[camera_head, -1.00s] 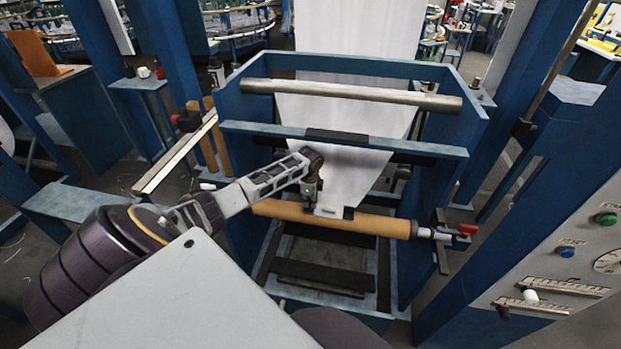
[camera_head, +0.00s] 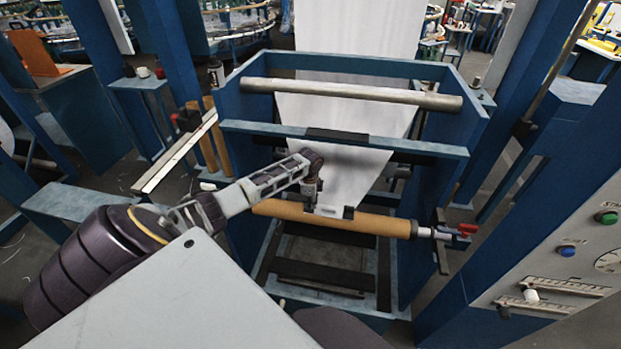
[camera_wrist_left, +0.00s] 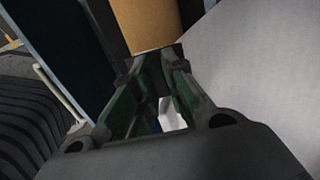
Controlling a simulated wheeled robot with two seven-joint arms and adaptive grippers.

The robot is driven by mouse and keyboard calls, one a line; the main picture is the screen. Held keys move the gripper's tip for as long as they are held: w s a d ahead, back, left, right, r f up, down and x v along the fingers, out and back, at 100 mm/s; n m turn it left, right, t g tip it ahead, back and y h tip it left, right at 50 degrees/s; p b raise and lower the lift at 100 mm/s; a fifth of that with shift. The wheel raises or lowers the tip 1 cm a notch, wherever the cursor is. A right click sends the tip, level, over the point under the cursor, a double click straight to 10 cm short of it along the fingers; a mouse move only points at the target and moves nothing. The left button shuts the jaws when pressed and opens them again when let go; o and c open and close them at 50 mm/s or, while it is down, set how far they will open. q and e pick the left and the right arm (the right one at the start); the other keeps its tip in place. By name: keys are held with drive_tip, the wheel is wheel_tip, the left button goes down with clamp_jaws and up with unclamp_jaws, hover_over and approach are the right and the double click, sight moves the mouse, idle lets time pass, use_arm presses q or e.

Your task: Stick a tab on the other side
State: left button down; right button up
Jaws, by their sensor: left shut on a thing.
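A white fabric sheet (camera_head: 350,178) comes down under the roller and narrows to its lower end at the brown cardboard tube (camera_head: 385,223). A small dark tab (camera_head: 348,212) sits at the right corner of this end, against the tube. My left gripper (camera_head: 310,206) is at the left corner, shut on what looks like a dark tab, mostly hidden by the fingers. In the left wrist view the green-lined fingers (camera_wrist_left: 160,92) point at the tube (camera_wrist_left: 148,22), with the fabric (camera_wrist_left: 250,75) close on the right. My right gripper is not in view.
A metal roller (camera_head: 350,95) and a blue crossbar (camera_head: 250,129) span the blue frame above the tube. A red-handled clamp (camera_head: 466,230) holds the tube's right end. A control panel (camera_head: 570,265) stands at the right.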

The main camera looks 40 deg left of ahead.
use_arm(q)
drive_tip(key=c, duration=1.4)
unclamp_jaws()
drive_tip(key=shift+s+d+r, duration=0.1)
drive_tip(key=shift+s+r, duration=0.1)
drive_tip(key=shift+r, duration=2.8)
drive_tip(key=shift+s+d+r, duration=0.1)
drive_tip(key=shift+s+r, duration=0.05)
drive_tip(key=shift+r, duration=2.8)
